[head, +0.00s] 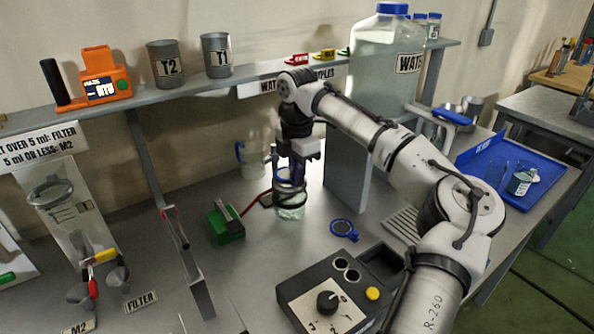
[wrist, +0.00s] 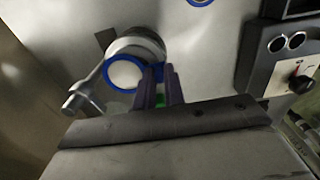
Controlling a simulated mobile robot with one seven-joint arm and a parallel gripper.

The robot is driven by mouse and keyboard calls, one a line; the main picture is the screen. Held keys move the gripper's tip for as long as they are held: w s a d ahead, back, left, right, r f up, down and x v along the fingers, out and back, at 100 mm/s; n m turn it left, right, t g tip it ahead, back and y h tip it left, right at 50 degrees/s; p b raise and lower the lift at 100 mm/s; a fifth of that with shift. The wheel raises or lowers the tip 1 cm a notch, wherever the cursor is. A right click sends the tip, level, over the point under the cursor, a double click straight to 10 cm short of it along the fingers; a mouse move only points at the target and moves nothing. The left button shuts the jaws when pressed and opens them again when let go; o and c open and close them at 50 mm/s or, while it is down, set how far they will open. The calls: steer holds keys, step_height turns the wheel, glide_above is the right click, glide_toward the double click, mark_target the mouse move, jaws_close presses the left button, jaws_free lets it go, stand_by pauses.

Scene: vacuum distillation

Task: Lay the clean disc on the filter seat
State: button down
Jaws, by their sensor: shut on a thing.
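My gripper (head: 290,168) points down over the glass filter vessel (head: 290,211) in the middle of the bench. In the wrist view its dark fingers (wrist: 160,84) are shut on the near right edge of a white disc with a blue rim (wrist: 123,74). The round grey filter seat (wrist: 140,43) shows behind the disc, which covers part of it. The disc looks offset from the seat toward the camera; I cannot tell whether they touch. In the head view the disc and seat are hard to separate behind the fingers.
A green block (head: 226,222) with a red tube stands left of the vessel. A control box with a knob (head: 328,302) is in front. A blue tray (head: 513,181) is at the right.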

steer(key=shift+f, duration=0.1)
steer(key=c, duration=1.5)
jaws_free()
step_height(320, 180, up, 12)
steer(key=shift+r+b, duration=0.15)
steer(key=shift+b, duration=0.15)
steer(key=shift+r, duration=0.1)
